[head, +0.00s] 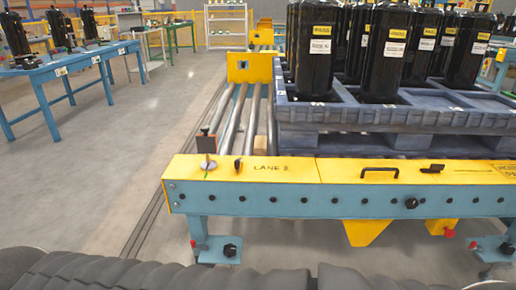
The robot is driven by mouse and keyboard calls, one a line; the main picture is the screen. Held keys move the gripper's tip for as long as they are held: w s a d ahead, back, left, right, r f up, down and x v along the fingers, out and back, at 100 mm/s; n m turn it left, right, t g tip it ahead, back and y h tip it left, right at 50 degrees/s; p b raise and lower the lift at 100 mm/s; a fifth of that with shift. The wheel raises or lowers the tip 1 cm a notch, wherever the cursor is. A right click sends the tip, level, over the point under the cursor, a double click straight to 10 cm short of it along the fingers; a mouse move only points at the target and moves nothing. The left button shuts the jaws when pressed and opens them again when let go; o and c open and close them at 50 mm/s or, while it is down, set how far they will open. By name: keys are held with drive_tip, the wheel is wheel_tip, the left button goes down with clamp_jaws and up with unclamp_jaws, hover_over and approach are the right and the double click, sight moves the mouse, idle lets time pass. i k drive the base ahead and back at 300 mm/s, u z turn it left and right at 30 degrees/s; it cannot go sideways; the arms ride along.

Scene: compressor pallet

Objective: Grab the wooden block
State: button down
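A small tan patch (266,142) shows low between the rollers and the pallet, just behind the yellow front plate marked LANE. It looks like wood and may be the wooden block. Most of it is hidden by the plate and the pallet, so its full shape cannot be told. My gripper is not in view.
A grey-blue pallet (340,142) carries several black compressors (312,45). Metal rollers (233,118) run beside it. A yellow and blue conveyor frame (250,180) crosses the front, with a black handle (380,170). A blue table (70,62) stands left; floor between is clear.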

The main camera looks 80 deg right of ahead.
sight(260, 146)
drive_tip(key=z, duration=2.6)
drive_tip(key=k, duration=0.15)
drive_tip(key=u, duration=1.85)
drive_tip(key=i, duration=2.55)
drive_tip(key=z, duration=3.2)
